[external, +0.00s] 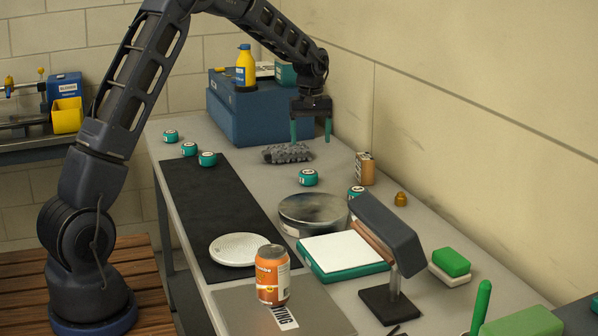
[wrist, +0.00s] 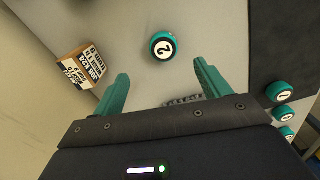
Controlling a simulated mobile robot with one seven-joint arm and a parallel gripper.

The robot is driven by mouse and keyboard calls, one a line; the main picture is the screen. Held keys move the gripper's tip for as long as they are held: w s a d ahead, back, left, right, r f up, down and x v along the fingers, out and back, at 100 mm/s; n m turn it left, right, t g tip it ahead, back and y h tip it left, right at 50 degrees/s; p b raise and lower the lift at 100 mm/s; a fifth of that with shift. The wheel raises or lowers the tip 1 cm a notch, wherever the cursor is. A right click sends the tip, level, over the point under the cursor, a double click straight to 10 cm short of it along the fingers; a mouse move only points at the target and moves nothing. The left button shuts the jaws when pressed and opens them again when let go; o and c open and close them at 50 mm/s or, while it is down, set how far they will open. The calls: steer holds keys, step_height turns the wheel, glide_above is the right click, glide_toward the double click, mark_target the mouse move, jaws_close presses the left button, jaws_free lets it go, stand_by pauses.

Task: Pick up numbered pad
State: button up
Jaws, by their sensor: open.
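Several small round teal pads with white numbered tops are on the grey table. One pad (external: 308,177) sits alone near the middle; it appears to be the pad marked 2 (wrist: 163,46) in the wrist view. Three pads stand in a row at the left, one of them the nearest pad (external: 207,159). Another pad (external: 356,192) is partly hidden behind the lamp-like stand. My gripper (external: 311,137) hangs open and empty above the table, beyond the lone pad. In the wrist view its teal fingers (wrist: 161,72) are apart, with the pad marked 2 ahead of them.
A grey knobbly object (external: 287,153) lies below my gripper, left. A cardboard box (external: 365,168) stands right of the lone pad, with a round metal tin (external: 313,209) in front. A blue case (external: 250,118) fills the back of the table. The wall runs along the right.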

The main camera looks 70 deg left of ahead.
steer(key=f, duration=0.1)
glide_above(309, 173)
steer(key=f, duration=0.5)
steer(key=shift+w+a+f, duration=0.2)
steer(key=shift+a+f, duration=0.05)
steer(key=shift+f, duration=0.1)
steer(key=shift+s+d+f, duration=0.1)
steer(key=shift+f, duration=1.2)
steer(key=shift+s+d+f, duration=0.1)
steer(key=shift+f, duration=1.15)
steer(key=shift+c, duration=0.5)
steer(key=c, duration=1)
